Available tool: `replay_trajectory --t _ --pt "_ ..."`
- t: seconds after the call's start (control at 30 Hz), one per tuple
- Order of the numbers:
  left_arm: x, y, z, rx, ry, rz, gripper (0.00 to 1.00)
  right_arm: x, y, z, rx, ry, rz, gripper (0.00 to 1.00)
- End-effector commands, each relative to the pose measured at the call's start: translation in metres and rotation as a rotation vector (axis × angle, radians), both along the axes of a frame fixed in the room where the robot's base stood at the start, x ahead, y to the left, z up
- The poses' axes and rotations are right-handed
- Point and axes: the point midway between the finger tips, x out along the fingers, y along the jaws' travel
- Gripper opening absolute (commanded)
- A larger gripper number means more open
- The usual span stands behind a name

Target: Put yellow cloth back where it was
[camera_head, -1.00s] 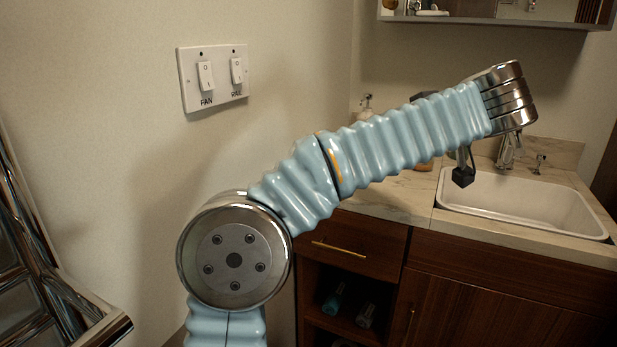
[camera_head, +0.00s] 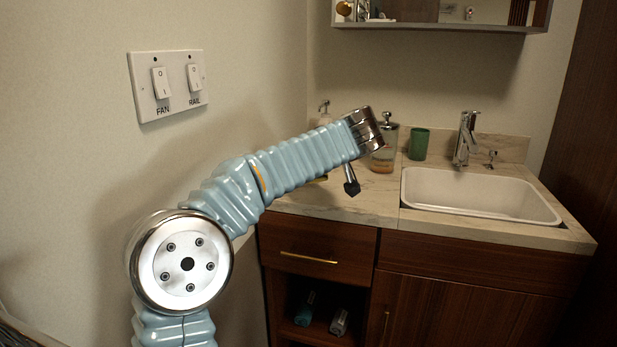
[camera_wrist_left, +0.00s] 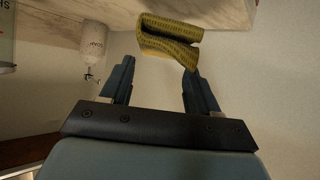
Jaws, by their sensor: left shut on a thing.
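The yellow cloth (camera_wrist_left: 165,40) shows in the left wrist view, folded with a dark pattern, at the tips of my left gripper (camera_wrist_left: 155,75). The gripper's fingers stand some way apart with the folded cloth held at their ends. The countertop shows beyond the cloth at the top of that view, which looks upside down. My right gripper is in neither view.
The marble counter (camera_head: 340,204) holds a glass jar (camera_head: 384,150), a green cup (camera_head: 419,144) and a soap dispenser (camera_wrist_left: 93,45). A white sink (camera_head: 480,195) and faucet (camera_head: 466,138) are at the right. A mirrored cabinet (camera_head: 440,22) hangs above. The front counter is clear.

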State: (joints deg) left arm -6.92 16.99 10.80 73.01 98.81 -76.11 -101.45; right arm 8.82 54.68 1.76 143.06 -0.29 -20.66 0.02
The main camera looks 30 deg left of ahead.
Motion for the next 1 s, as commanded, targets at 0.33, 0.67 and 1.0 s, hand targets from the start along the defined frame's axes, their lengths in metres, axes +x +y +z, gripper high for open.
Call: replay_trajectory --t 0.33,0.67,1.0 --pt "0.006 0.012 -0.047 0.0 0.002 0.001 0.15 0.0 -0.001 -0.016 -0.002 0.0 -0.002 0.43" --pt "0.006 0.011 -0.047 -0.001 0.003 0.001 0.88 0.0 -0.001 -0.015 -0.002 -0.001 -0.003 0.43" --pt "0.004 0.008 -0.044 -0.001 0.001 0.0 0.88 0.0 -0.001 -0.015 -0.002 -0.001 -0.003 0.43"
